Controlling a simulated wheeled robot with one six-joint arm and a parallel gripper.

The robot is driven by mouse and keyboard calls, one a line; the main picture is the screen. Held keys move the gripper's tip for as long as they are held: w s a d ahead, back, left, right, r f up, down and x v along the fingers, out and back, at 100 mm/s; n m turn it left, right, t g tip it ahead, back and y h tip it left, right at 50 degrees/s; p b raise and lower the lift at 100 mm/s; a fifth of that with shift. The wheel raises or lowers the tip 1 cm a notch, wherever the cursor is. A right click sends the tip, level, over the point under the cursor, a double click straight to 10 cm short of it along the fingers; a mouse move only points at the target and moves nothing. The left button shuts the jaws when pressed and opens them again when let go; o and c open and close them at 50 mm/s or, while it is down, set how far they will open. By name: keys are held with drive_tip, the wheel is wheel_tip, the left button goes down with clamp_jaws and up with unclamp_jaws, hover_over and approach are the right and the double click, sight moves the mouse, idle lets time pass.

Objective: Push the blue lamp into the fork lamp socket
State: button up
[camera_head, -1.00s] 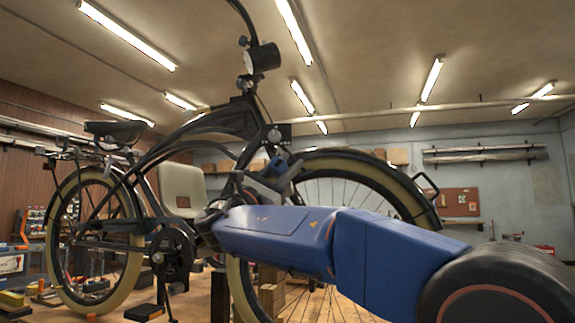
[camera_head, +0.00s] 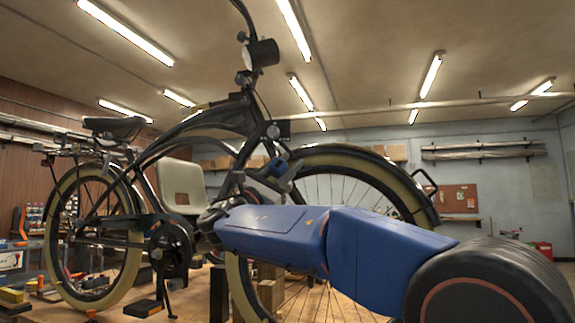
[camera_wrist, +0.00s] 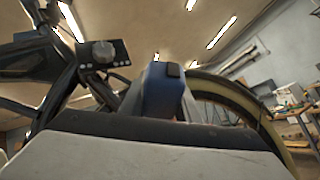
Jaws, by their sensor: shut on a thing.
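The blue lamp (camera_head: 278,164) shows as a small blue and grey body at the tip of my gripper, close to the bike's front fork. My gripper (camera_head: 270,177) is shut on it. In the wrist view the blue lamp (camera_wrist: 164,92) stands just beyond the dark edge of my gripper, with a dark patch on its top. A black block with a grey knob (camera_wrist: 103,52) is on the frame to its upper left; it also shows in the head view (camera_head: 276,130). I cannot make out the fork lamp socket for certain, nor whether the lamp touches it.
The front wheel (camera_head: 385,180) and its fender lie right behind my gripper. The black bike frame (camera_head: 165,155) is to the left, with a round headlamp (camera_head: 262,54) above. A workbench (camera_wrist: 300,118) stands at the right in the wrist view.

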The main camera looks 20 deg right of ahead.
drive_tip(key=shift+w+d+f, duration=0.35)
drive_tip(key=shift+w, duration=0.3)
drive_tip(key=o, duration=1.1)
drive_tip(key=shift+o, duration=0.2)
drive_tip(key=shift+f, duration=0.1)
drive_tip(key=v, duration=1.7)
drive_tip(key=shift+a, duration=0.15)
